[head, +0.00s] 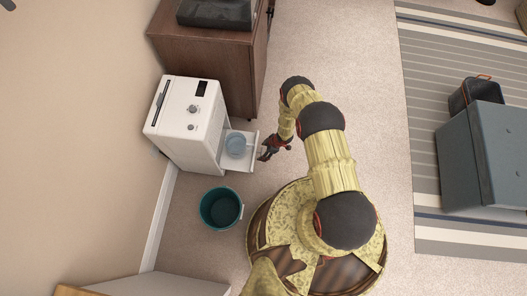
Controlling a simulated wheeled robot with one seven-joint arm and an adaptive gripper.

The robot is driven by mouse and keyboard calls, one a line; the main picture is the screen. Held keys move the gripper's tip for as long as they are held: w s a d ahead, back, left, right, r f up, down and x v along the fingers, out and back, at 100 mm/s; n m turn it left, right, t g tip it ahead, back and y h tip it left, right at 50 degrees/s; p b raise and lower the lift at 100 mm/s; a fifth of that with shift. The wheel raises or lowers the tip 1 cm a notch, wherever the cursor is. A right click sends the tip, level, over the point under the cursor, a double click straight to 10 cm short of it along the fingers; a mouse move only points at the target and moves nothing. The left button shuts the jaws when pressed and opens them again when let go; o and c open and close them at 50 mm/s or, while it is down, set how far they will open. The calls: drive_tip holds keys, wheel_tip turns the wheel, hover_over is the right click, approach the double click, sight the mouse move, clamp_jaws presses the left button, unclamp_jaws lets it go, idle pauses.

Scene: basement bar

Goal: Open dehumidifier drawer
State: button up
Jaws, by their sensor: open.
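The white dehumidifier (185,118) stands against the wall at the left, with knobs and a dark display on its top. Its drawer (238,162) sticks out from the side facing my arm, and a clear bluish round container (236,145) sits in it. My gripper (264,154) is at the drawer's outer end, close to its front edge. It is open; I cannot tell whether it touches the drawer. The fingers are small and partly dark in this view.
A teal bucket (221,208) stands on the floor just below the drawer. A brown wooden cabinet (205,52) stands beside the dehumidifier. A grey-blue box-like piece (480,155) and a striped rug (425,105) are at the right.

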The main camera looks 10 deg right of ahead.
drive_tip(key=v, duration=1.2)
drive_tip(key=shift+s+d+f, duration=0.1)
drive_tip(key=shift+s, duration=0.05)
idle(0.4)
